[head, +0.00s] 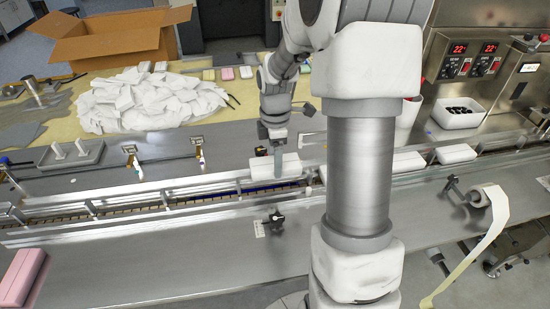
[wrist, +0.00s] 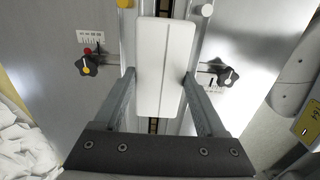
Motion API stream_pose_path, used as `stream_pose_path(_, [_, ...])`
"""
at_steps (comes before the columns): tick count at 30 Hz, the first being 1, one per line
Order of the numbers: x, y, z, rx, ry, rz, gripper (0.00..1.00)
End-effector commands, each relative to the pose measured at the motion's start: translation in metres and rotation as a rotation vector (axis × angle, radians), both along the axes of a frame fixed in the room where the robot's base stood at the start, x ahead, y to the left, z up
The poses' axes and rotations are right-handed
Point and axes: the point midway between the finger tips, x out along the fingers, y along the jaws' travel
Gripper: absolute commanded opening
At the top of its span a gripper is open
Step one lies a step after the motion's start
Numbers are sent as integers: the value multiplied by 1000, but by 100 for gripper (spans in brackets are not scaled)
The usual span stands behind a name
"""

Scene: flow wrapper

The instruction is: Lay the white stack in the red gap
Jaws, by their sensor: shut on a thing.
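The white stack (head: 292,165) is a long pale block over the conveyor channel in the head view. It also shows in the wrist view (wrist: 152,85), lengthwise along the channel, with a thin line down it. My gripper (head: 277,160) is shut on the stack, a finger on each long side, as the wrist view (wrist: 160,82) shows. I cannot tell whether the stack touches the channel floor. Below it the dark channel (head: 148,206) runs between metal rails. I make out no red gap in either view; the stack and my arm hide part of the channel.
More white stacks (head: 408,162) sit in the channel to the right, partly behind my arm. Black knobs (wrist: 90,65) flank the channel. A heap of white packs (head: 150,98) and a cardboard box (head: 115,35) lie behind. A pink stack (head: 20,277) lies front left.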

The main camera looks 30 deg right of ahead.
Motion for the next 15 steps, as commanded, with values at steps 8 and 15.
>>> stream_pose_path(8, [0, 0, -23, 0, 1, 2, 21])
stream_pose_path(15, [0, 0, -47, 0, 0, 2, 21])
